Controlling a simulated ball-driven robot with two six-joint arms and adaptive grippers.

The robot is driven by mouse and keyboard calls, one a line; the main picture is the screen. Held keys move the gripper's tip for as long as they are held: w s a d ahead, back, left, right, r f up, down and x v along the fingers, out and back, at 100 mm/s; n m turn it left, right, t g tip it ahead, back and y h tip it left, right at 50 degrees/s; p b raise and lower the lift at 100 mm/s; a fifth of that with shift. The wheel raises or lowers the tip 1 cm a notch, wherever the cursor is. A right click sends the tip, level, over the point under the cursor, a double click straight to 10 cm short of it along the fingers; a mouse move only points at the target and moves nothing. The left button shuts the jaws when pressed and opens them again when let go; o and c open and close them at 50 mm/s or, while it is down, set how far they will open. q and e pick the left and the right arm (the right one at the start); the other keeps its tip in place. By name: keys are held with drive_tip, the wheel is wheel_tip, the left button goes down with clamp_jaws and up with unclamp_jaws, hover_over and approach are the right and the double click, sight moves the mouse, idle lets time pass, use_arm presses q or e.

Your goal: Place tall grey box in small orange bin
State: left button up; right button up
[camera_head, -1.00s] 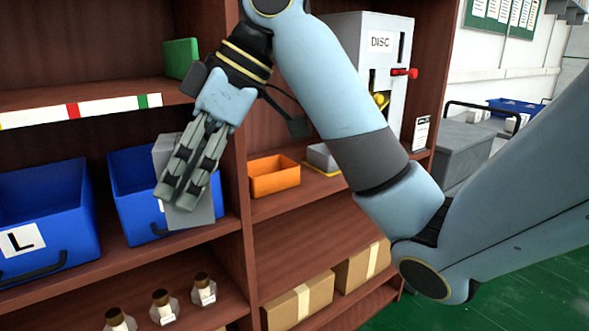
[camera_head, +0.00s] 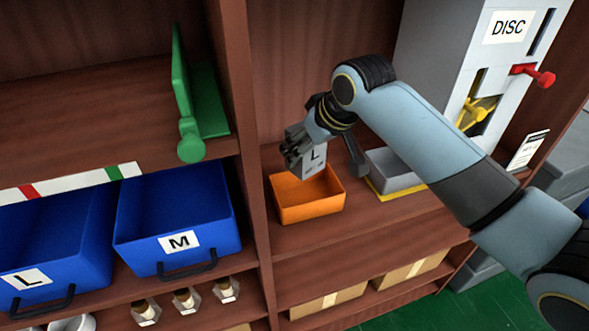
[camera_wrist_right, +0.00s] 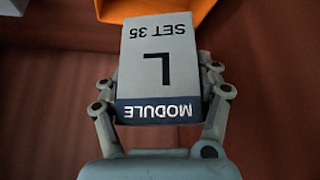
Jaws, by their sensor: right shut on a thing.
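The tall grey box (camera_head: 315,160), marked L, is held in my right gripper (camera_head: 300,150). In the right wrist view the box (camera_wrist_right: 158,62) sits between both fingers of the gripper (camera_wrist_right: 160,92), with its dark blue "MODULE" band toward the palm. The small orange bin (camera_head: 309,212) stands on the right shelf, directly below the box in the head view. The box's lower end overlaps the bin's opening in the picture; I cannot tell how deep it is. A piece of the orange bin (camera_wrist_right: 160,12) shows beyond the box in the wrist view. My left gripper is not in view.
A grey tray on a yellow base (camera_head: 392,172) stands just right of the bin. The DISC machine (camera_head: 490,75) is farther right. Blue bins M (camera_head: 180,215) and L (camera_head: 60,235) are left of the wooden divider (camera_head: 245,170). Bare shelf (camera_head: 400,228) lies in front.

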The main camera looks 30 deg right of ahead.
sight(308, 167)
drive_tip(key=f, duration=0.5)
drive_tip(key=shift+s+d+f, duration=0.1)
drive_tip(key=shift+d+f, duration=0.1)
drive_tip(key=shift+f, duration=0.45)
wheel_tip(308, 167, down, 4)
drive_tip(key=shift+r, duration=0.2)
drive_tip(key=shift+f, duration=0.15)
drive_tip(key=o, duration=0.9)
drive_tip(key=shift+f, duration=0.1)
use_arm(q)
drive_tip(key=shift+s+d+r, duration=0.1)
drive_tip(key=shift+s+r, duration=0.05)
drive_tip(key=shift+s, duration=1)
use_arm(e)
drive_tip(key=o, duration=0.5)
drive_tip(key=shift+o, duration=0.2)
